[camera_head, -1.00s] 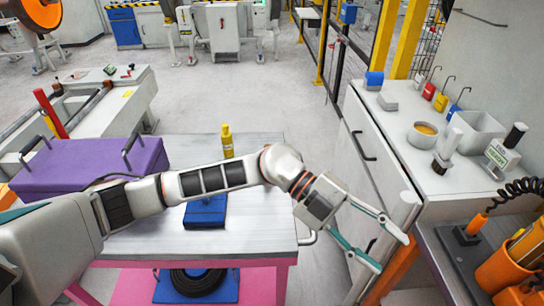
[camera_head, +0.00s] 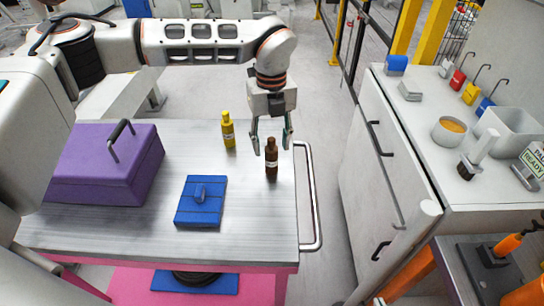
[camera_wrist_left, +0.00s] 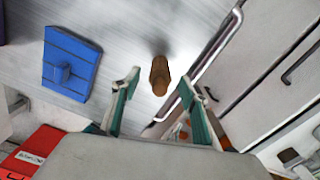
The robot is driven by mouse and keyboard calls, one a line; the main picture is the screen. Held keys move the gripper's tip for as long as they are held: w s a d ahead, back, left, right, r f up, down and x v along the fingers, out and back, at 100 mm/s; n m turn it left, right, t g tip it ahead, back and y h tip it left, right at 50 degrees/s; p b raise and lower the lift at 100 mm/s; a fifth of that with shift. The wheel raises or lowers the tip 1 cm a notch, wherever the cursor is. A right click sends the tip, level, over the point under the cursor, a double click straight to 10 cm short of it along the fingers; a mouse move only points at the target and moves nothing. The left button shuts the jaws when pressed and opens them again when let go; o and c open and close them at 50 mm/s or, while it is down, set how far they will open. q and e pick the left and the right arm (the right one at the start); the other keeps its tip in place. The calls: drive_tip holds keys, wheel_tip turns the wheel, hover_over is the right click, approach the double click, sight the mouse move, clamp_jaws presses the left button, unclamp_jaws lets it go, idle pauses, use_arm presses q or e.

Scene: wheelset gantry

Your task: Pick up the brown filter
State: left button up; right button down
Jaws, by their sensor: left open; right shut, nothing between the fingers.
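The brown filter (camera_head: 271,165) is a small dark brown bottle-shaped piece with a pale label. It stands upright near the right edge of the grey table. My left gripper (camera_head: 272,146) points down over it with fingers spread, one on each side of its upper part. In the left wrist view the brown filter (camera_wrist_left: 159,78) shows between and beyond the open fingertips (camera_wrist_left: 158,85). I cannot tell whether a finger touches it. My right gripper is not in view.
A yellow bottle (camera_head: 228,130) stands to the left of the brown filter. A blue block with a handle (camera_head: 201,212) and a purple case (camera_head: 100,175) are on the table (camera_head: 260,235). A metal rail (camera_head: 311,200) runs along the right edge, beside a white cabinet (camera_head: 365,165).

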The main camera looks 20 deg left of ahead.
sight(271, 157)
use_arm(q)
drive_tip(key=shift+f+p, duration=0.4)
drive_tip(key=shift+f, duration=2.4)
drive_tip(key=c, duration=1.2)
